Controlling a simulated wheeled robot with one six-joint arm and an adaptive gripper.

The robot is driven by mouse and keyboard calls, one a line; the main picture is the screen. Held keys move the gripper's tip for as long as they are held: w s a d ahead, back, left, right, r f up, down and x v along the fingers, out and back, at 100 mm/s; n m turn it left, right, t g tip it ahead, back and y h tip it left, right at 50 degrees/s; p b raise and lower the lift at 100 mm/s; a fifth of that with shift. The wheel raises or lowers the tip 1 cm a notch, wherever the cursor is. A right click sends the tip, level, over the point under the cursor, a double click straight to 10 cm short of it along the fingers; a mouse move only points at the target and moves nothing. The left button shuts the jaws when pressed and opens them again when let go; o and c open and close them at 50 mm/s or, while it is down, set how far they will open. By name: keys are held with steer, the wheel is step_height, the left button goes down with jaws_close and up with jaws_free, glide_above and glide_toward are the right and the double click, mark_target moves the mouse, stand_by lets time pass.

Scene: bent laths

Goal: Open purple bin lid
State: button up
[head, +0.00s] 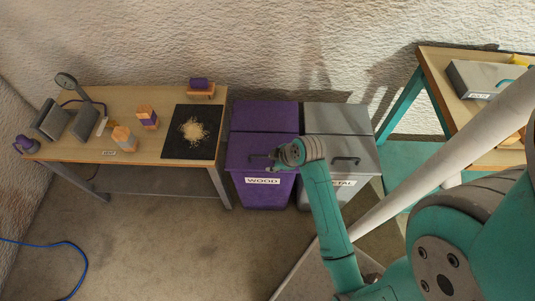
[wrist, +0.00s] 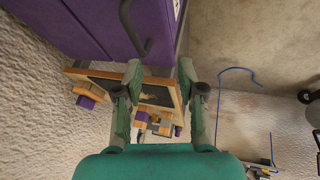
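The purple bin (head: 262,187), labelled WOOD, stands in the middle of the head view. Its lid (head: 247,146) lies shut, with a dark handle (head: 255,157) near the front edge. My gripper (head: 273,160) is at the right part of this lid, beside the handle; the wrist hides some of the lid. In the wrist view the purple lid (wrist: 90,25) fills the upper left, and the handle (wrist: 127,20) shows as a curved dark bar. My gripper (wrist: 158,75) is open there with nothing between its fingers. The handle lies beyond the fingertips; I cannot tell the exact distance.
A grey METAL bin (head: 335,118) stands right against the purple one. A workbench (head: 105,145) with blocks and a black mat (head: 177,143) is on the left. Another table (head: 432,62) is at the right. The floor (head: 165,240) in front is mostly clear.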

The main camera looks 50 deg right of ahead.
steer(key=n+g, duration=0.1)
steer(key=n, duration=0.1)
glide_toward(266, 156)
step_height(266, 156, up, 2)
steer(key=d+y, duration=0.1)
steer(key=x, duration=1)
steer(key=shift+s+f, duration=0.2)
steer(key=shift+s, duration=0.1)
jaws_close()
